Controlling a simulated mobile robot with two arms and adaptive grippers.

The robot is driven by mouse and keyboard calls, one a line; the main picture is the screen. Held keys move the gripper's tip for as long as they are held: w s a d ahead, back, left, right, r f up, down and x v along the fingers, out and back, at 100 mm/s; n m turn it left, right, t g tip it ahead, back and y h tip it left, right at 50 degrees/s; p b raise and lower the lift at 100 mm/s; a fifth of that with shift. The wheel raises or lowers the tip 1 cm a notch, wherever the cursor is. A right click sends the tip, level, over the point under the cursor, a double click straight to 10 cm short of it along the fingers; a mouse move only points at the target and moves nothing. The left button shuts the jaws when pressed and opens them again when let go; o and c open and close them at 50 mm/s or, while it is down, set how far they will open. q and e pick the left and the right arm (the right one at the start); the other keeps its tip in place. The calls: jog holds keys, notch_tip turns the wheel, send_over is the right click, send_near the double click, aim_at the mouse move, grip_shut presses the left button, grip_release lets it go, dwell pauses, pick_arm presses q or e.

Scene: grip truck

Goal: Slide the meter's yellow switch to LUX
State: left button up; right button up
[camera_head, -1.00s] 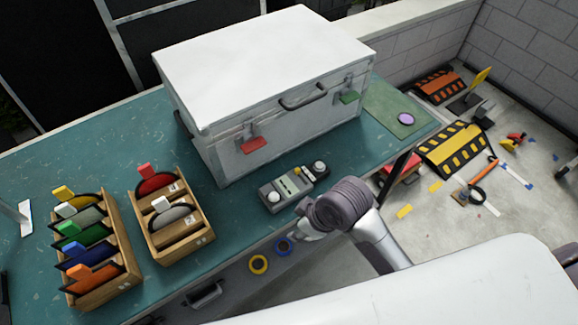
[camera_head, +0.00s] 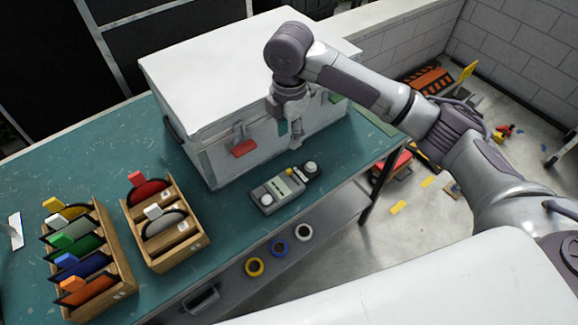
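The meter (camera_head: 271,196) is a grey hand-held device lying on the teal table in front of the white case. A small yellow spot, seemingly its switch (camera_head: 290,171), shows near its upper end, beside a round whitish knob or sensor (camera_head: 310,167). The switch's exact setting and the LUX label are too small to read. My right gripper (camera_head: 296,138) points down in front of the case, above and behind the meter in the picture, apart from it. Its fingers are small and partly merge with the case front, so their opening is unclear. My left gripper is out of view.
The white case (camera_head: 215,150) with a red latch (camera_head: 243,148) stands close behind the meter. Wooden racks (camera_head: 196,246) with coloured discs stand at left. Yellow, blue and white rings (camera_head: 254,267) sit below the table's front edge. Table left of the meter is clear.

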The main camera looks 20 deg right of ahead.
aim_at(289, 170)
notch_tip(289, 170, down, 14)
jog(key=shift+r+p, duration=0.2)
jog(key=shift+p, duration=1)
grip_shut()
